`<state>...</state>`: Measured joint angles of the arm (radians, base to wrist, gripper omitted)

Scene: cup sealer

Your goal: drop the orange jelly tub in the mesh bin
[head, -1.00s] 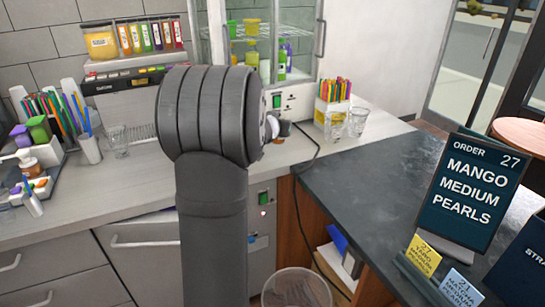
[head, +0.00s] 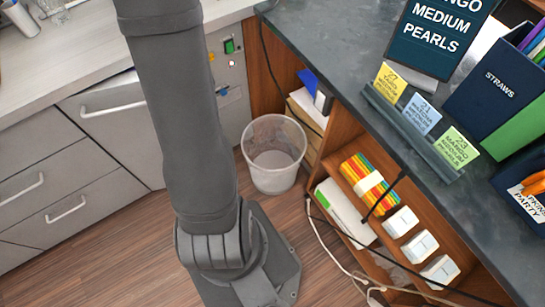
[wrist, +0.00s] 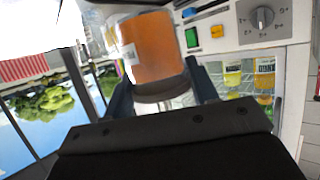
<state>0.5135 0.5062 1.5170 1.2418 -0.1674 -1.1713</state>
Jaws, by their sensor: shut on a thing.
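In the wrist view, my gripper (wrist: 162,95) is shut on the orange jelly tub (wrist: 158,48). The tub has a pale label on its left side and sits between the two dark fingers. The mesh bin (head: 274,152) stands on the wooden floor in the head view, between the drawer unit and the wooden shelves. Its mouth is open upward, and nothing distinct shows inside it. My gripper and the tub are not in the head view, so their distance from the bin cannot be told.
A dark counter (head: 330,85) with an order sign (head: 438,38) and a card rail (head: 410,128) lies right of the bin. Open shelves (head: 345,150) sit below it. Cables hang near the bin and lie on the floor. The drawers (head: 60,205) are at left.

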